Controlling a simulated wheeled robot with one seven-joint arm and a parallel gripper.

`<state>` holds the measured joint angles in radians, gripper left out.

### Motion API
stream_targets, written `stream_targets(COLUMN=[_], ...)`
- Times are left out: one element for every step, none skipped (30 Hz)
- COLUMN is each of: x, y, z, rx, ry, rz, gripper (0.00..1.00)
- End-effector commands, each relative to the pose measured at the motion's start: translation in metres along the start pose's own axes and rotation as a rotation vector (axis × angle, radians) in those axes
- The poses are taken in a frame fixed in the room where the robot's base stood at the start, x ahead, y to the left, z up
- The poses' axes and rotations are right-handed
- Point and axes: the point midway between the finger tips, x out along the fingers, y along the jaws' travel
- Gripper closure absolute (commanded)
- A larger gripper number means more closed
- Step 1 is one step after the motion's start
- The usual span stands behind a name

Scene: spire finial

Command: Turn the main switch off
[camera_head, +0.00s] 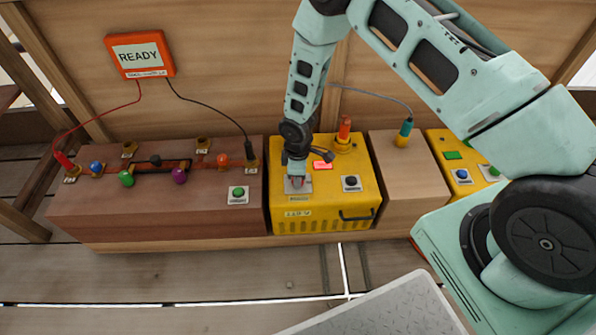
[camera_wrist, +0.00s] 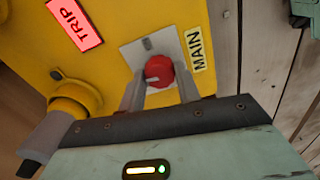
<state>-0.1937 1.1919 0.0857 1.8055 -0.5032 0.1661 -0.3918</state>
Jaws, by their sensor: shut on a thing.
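The main switch (camera_wrist: 158,70) is a red knob on a pale square plate, beside a label reading MAIN. It sits on the yellow box (camera_head: 335,200), near its front left corner in the head view. My gripper (camera_head: 297,180) reaches down to it from above. In the wrist view my gripper (camera_wrist: 160,90) has one finger on each side of the red knob and is shut on it. The knob's near side and the finger contacts are partly hidden. I cannot tell which position the knob points to.
A lit red TRIP sign (camera_wrist: 75,25), an orange lamp (camera_head: 344,128) and a black button (camera_head: 351,181) are on the same box. A brown box with colored knobs (camera_head: 160,205) stands left, a wooden block (camera_head: 408,175) right. An orange READY sign (camera_head: 140,55) hangs behind.

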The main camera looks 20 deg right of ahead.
Motion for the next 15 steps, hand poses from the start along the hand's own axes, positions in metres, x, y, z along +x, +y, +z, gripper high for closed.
stream_targets(x=[-0.0019, -0.0018, -0.0018, -0.0017, -0.0016, -0.0014, -0.0013, -0.0012, -0.0010, -0.0008, -0.0007, -0.0005, -0.0004, -0.0003, -0.0002], y=[-0.0003, -0.0002, 0.0000, 0.0001, 0.0001, 0.0001, 0.0001, 0.0001, 0.0001, 0.0001, 0.0000, 0.0000, 0.0000, 0.0000, 0.0000], z=[-0.0003, -0.0004, -0.0005, -0.0005, -0.0006, -0.0006, -0.0006, -0.0006, -0.0006, -0.0006, -0.0006, -0.0005, -0.0006, -0.0005, -0.0006], rx=[-0.026, -0.042, -0.062, -0.075, -0.087, -0.101, -0.110, -0.118, -0.128, -0.135, -0.141, -0.147, -0.151, -0.153, -0.156], ry=[0.001, 0.001, 0.001, 0.001, 0.002, 0.002, 0.002, 0.002, 0.002, 0.002, 0.002, 0.002, 0.002, 0.002, 0.002], rz=[-0.001, -0.001, 0.000, 0.000, 0.000, 0.000, 0.000, 0.000, 0.000, 0.000, 0.000, 0.000, 0.000, 0.000, 0.000], gripper=[0.90, 0.90, 0.90, 0.90, 0.90, 0.90, 0.90, 0.90, 0.90, 0.90, 0.90, 0.90, 0.90, 0.90, 0.90])
